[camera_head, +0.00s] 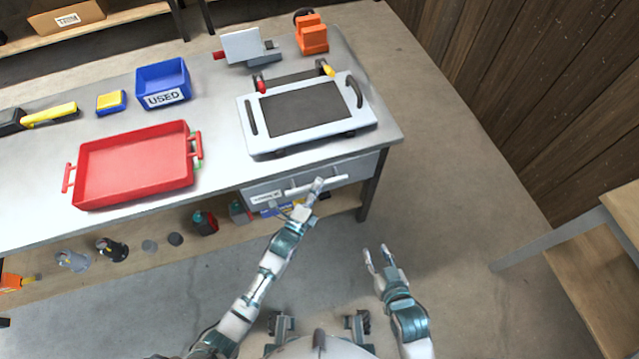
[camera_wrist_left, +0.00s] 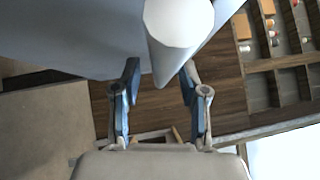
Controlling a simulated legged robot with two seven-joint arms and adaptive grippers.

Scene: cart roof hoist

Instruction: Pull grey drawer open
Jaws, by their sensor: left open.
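The grey drawer (camera_head: 350,170) sits under the right end of the workbench. Its front looks flush beneath the bench top, with a label at its left. A pale bar handle (camera_head: 335,180) runs across the front. My left gripper (camera_head: 315,190) is at the middle of this handle, open, hiding part of it. In the left wrist view, its two fingers (camera_wrist_left: 158,85) stand apart, with a pale rounded bar (camera_wrist_left: 178,22) ahead of and between them. I cannot tell whether they touch it. My right gripper (camera_head: 378,254) is open and empty, clear of the bench over the floor.
On the bench (camera_head: 225,180) are a red tray (camera_head: 135,165), a blue bin (camera_head: 163,82) marked USED, and a white panel (camera_head: 355,122) with a dark centre above the drawer. Bottles (camera_head: 204,222) stand on the lower shelf.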

